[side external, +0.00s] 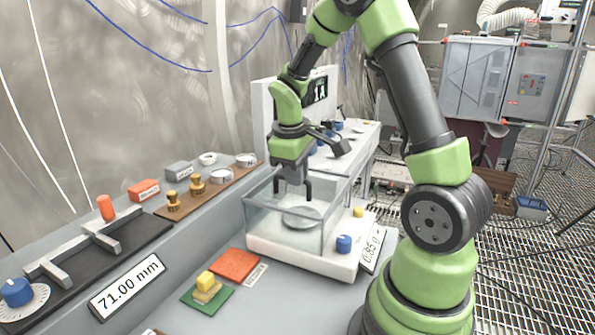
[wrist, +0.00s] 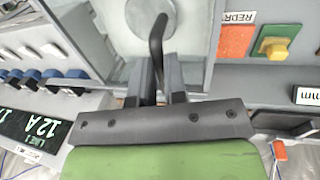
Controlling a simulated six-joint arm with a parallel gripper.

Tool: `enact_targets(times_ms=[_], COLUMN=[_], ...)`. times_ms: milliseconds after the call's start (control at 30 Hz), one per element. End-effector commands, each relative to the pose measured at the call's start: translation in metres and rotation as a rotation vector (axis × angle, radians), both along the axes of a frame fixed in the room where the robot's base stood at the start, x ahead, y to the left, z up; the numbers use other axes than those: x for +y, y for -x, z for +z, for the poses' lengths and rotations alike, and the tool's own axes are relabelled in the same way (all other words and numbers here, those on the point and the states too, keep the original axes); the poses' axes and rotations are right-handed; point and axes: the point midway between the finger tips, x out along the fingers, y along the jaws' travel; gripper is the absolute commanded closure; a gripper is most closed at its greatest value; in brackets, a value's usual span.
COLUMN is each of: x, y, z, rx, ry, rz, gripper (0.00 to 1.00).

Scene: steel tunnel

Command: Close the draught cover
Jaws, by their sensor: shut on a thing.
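The draught cover (side external: 262,215) is a clear glass-walled box on a white balance (side external: 300,258) with a round metal pan (side external: 303,216) inside. The position of its moving panel is hard to tell through the clear glass. My gripper (side external: 294,190) points down at the back part of the box, near its top edge. In the wrist view my gripper (wrist: 160,88) is shut on a dark bent handle (wrist: 157,38), which stands between the fingers. The pan (wrist: 150,15) shows beyond the handle. Where the handle joins the cover is not clear.
A blue knob (side external: 344,243) and a small yellow block (side external: 358,212) sit on the balance's right side. Brass weights (side external: 197,185) stand on the left shelf.

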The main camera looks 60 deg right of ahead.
Motion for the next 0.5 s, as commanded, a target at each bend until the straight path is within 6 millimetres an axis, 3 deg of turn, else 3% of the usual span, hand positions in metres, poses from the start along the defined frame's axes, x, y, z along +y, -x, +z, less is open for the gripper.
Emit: enact_targets(times_ms=[33,67,167,500], x=[0.0054,0.0054,0.0050,0.0039], y=[-0.0005,-0.0005,-0.0004,-0.0007], z=[0.0001,0.0000,0.0000,0.0032], rx=[0.001,0.001,0.001,-0.001], ry=[-0.013,-0.013,-0.013,-0.008], rz=[-0.005,-0.005,-0.006,-0.004], gripper=[1.00,0.85,0.62,0.62])
